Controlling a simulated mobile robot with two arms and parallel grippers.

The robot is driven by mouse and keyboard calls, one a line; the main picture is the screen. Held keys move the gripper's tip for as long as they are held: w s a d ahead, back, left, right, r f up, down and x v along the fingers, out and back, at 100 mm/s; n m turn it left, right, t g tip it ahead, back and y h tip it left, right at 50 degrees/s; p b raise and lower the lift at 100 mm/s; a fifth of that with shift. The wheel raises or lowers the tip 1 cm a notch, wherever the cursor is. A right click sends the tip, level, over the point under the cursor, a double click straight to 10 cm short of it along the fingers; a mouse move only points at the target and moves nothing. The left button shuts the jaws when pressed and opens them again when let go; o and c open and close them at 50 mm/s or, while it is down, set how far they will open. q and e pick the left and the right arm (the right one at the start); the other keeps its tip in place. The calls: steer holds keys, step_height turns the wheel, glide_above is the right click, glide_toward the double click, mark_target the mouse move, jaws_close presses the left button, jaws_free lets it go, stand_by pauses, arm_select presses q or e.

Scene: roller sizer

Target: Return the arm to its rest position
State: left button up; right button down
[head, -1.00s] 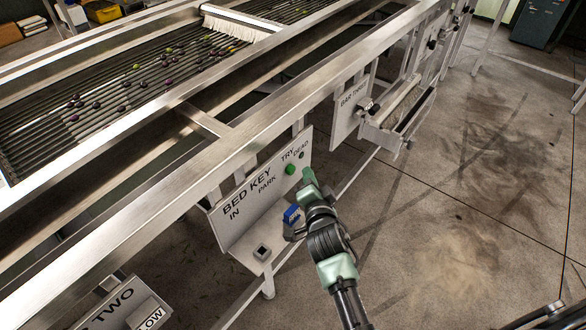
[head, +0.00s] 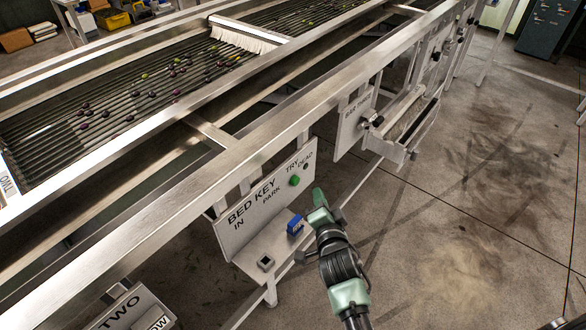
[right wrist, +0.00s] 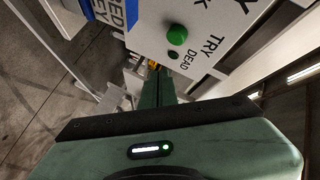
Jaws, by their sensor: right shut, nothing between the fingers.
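My right gripper (head: 318,197) is shut and empty, in the air just right of the bed key panel (head: 232,226). In the right wrist view the gripper (right wrist: 156,72) points past the panel's TRY and DEAD labels. The green button (head: 295,181) is on the panel, and it also shows in the right wrist view (right wrist: 177,35). The blue key block (head: 295,225) stands on the panel's ledge, left of the gripper and apart from it in the head view. My left gripper is not in view.
The roller sizer's steel frame (head: 205,172) runs diagonally, with small dark fruit on its rollers. An empty square socket (head: 265,262) is on the ledge. The bar throw panel (head: 354,122) is further back. The concrete floor (head: 470,220) at right is clear.

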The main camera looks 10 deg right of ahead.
steer(key=shift+s+a+f, duration=0.1)
steer(key=shift+a, duration=0.1)
steer(key=s+d+f+n+g, duration=0.2)
steer(key=s+n+g, duration=0.1)
steer(key=s, duration=0.3)
steer(key=s+d+f+n+g, duration=0.2)
steer(key=s+d+n+g, duration=0.1)
steer(key=s, duration=0.3)
steer(key=s+a+n+g+y, duration=0.25)
steer(key=s+n+g, duration=0.5)
steer(key=s, duration=0.95)
step_height(320, 180, down, 27)
steer(key=s+n, duration=0.2)
steer(key=s, duration=0.1)
steer(key=s+d+f, duration=0.2)
steer(key=s+f, duration=1.3)
steer(key=shift+s+d+g+h, duration=0.35)
steer(key=shift+d+g+h, duration=0.05)
steer(key=shift+g+h, duration=0.05)
